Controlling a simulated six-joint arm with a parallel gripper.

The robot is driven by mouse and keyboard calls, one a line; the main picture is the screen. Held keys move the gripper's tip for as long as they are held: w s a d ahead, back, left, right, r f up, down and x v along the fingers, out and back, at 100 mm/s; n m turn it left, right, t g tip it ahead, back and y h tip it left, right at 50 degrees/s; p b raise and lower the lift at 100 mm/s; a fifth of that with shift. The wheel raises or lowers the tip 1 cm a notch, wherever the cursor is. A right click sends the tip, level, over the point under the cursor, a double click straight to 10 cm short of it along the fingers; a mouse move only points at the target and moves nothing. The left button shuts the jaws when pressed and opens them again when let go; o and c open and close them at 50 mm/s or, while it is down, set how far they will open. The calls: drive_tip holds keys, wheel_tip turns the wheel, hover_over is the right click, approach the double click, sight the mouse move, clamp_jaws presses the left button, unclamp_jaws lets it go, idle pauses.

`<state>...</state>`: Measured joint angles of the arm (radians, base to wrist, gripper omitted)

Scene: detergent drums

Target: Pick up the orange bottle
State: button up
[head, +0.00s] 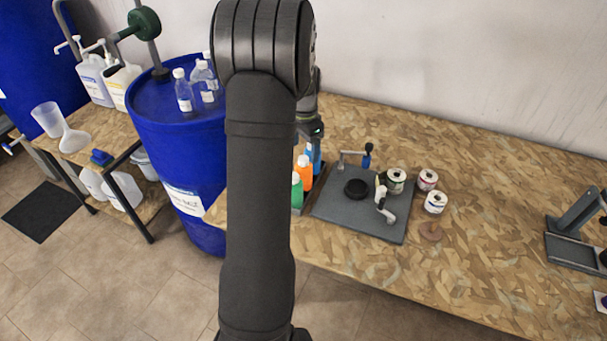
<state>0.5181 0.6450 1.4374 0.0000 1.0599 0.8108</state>
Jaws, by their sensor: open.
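The orange bottle (305,172) stands on the wooden table, between a green bottle (297,190) in front of it and a blue bottle (316,156) behind it. Its left side is hidden by my arm. My gripper (311,137) is partly seen just right of my arm, above and behind the orange bottle. It is open, and most of it is hidden behind my arm. I cannot tell the exact gap between its fingers and the bottles.
A grey board (340,216) with a black round part and small fixtures lies right of the bottles. Several small cans stand at its right edge. A blue drum (175,140) with clear bottles stands left. A grey stand (575,225) is far right. The table's middle right is clear.

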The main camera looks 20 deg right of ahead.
drive_tip(key=shift+a+f, duration=0.1)
drive_tip(key=shift+f, duration=3.45)
drive_tip(key=c, duration=1.2)
drive_tip(key=shift+r, duration=0.15)
